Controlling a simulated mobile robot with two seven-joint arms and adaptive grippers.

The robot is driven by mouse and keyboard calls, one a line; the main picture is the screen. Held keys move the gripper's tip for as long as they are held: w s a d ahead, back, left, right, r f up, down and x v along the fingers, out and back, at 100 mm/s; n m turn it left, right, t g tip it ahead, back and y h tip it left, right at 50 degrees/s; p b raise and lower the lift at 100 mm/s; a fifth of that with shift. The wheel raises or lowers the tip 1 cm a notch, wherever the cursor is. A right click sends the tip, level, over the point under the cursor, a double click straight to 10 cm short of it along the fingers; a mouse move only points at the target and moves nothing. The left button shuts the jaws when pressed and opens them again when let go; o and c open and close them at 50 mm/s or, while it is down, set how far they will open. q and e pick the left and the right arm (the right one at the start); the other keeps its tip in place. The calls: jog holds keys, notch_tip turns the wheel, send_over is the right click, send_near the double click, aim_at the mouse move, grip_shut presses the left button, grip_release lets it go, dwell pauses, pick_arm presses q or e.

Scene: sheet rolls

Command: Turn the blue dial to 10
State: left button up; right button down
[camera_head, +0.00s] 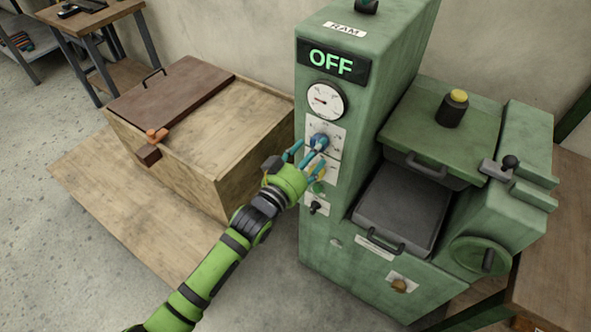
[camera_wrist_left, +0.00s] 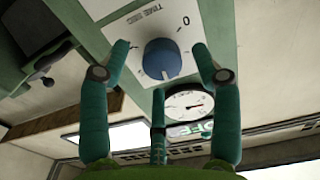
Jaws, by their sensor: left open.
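The blue dial (camera_head: 320,139) sits on a white plate on the front of the green machine (camera_head: 345,215). In the left wrist view the dial (camera_wrist_left: 162,60) shows upside down and large, with a "0" printed on its plate; its exact setting is too unclear to read. My left gripper (camera_head: 307,151) is in front of the dial, its teal fingers spread open. In the left wrist view the fingertips (camera_wrist_left: 160,64) stand around the dial, one on each side and one at the gauge side. I cannot tell whether they touch it. My right gripper is not in view.
Above the dial are a round gauge (camera_head: 324,101) and a display reading "OFF" (camera_head: 332,63). Below it are a yellowish control, a green button (camera_head: 319,187) and a small black switch (camera_head: 315,207). A wooden crate (camera_head: 190,150) stands left; a dark tray (camera_head: 402,207) juts out right.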

pick_arm(q)
jog(key=v, duration=0.9)
jog(key=shift+s, duration=0.15)
jog(key=shift+a, duration=0.1)
